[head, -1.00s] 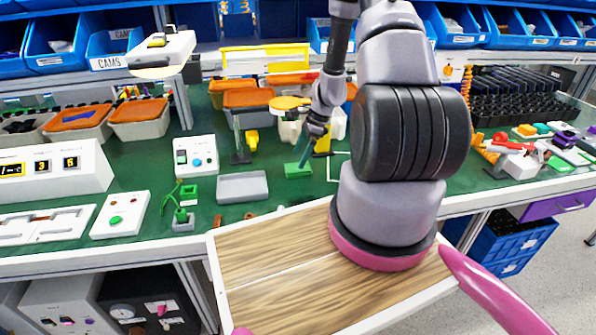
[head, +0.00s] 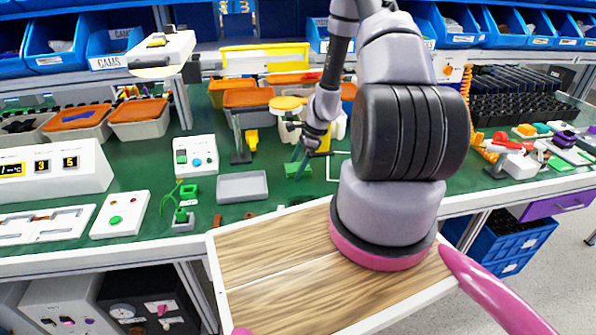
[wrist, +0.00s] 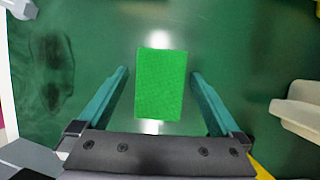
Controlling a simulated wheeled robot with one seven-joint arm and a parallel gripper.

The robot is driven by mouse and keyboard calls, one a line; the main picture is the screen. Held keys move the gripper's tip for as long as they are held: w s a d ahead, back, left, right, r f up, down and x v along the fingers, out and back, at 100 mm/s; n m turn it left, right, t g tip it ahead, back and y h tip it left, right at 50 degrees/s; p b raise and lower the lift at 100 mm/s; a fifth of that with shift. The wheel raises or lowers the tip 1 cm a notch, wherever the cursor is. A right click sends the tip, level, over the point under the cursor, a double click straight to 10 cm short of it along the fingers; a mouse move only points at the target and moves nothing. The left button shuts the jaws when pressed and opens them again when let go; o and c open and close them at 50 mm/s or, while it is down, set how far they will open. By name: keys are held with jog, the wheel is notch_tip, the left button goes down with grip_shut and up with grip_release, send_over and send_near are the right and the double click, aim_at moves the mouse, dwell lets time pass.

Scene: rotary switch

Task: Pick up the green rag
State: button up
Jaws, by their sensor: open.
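The green rag (wrist: 161,84) is a bright green rectangle lying on the dark green bench top. In the wrist view it sits between my two teal fingers, with a gap on each side, and extends beyond their tips. My gripper (wrist: 159,75) is open and empty above it. In the head view the rag (head: 296,171) is small, on the bench left of my arm. My gripper (head: 299,156) points down just over it there, and one finger partly covers it.
A grey tray (head: 242,187) lies left of the rag. A yellow-topped container (head: 288,104) and orange-lidded bins (head: 248,97) stand behind. A pale object (wrist: 298,112) is right of my fingers in the wrist view. The bench around the rag is mostly clear.

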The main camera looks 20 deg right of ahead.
aim_at(291, 168)
dwell(0.3)
jog(key=c, duration=1.4)
jog(key=shift+r, duration=0.75)
notch_tip(291, 168, up, 2)
jog(key=shift+r, duration=0.15)
jog(key=s+d, duration=0.1)
jog(key=d, duration=0.5)
jog(key=s+d, duration=0.1)
jog(key=d, duration=0.4)
jog(key=s+d, duration=0.1)
jog(key=d, duration=0.5)
jog(key=shift+s+d, duration=0.3)
jog(key=shift+s, duration=0.05)
